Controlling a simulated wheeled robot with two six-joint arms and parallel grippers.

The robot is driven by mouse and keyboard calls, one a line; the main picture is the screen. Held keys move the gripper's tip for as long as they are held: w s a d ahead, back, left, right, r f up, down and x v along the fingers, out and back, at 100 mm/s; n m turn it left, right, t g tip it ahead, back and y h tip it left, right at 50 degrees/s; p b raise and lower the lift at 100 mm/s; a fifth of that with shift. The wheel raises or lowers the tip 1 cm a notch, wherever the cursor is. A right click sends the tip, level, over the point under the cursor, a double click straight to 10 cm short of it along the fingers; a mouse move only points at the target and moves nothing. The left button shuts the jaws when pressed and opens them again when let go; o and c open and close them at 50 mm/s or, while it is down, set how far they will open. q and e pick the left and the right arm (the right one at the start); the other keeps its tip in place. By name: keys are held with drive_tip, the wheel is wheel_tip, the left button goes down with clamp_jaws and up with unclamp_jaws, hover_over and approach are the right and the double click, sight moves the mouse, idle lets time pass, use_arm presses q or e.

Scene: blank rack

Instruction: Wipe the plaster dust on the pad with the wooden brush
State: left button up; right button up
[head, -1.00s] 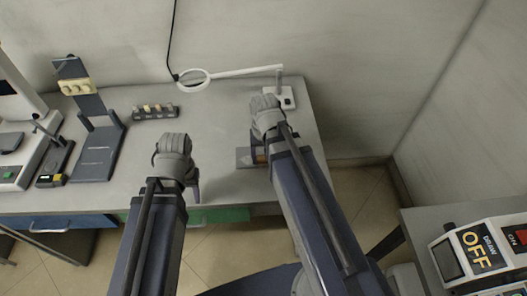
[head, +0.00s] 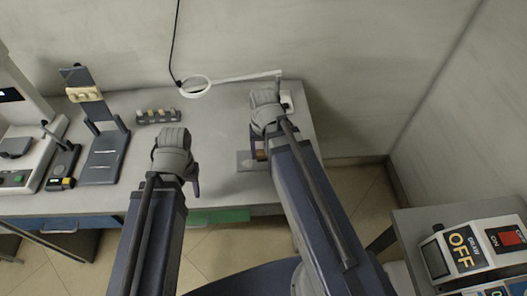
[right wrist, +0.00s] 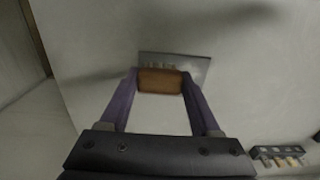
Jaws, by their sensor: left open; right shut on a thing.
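The wooden brush (right wrist: 161,81) is a brown block held between the two purple fingers of my right gripper (right wrist: 160,84). It also shows as a small brown patch in the head view (head: 261,155), under my right gripper. The grey pad (head: 243,166) lies on the bench by the brush; it shows behind the brush in the right wrist view (right wrist: 197,70). Pale marks on the pad near the brush look like dust, but they are too small to tell from bristles. I cannot tell whether the brush touches the pad. My left gripper (head: 192,180) is open and empty over the bench's front edge.
A ring magnifier (head: 196,87) on a white arm stands behind the pad. A small rack (head: 158,116) of several pieces and a dark stand (head: 104,155) are on the left. A switch box (head: 470,250) sits on another table at right. The bench between is clear.

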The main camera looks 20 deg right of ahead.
drive_tip(key=shift+r, duration=0.35)
wheel_tip(320, 180, up, 3)
drive_tip(key=p, duration=0.3)
drive_tip(key=shift+r, duration=0.1)
idle(0.4)
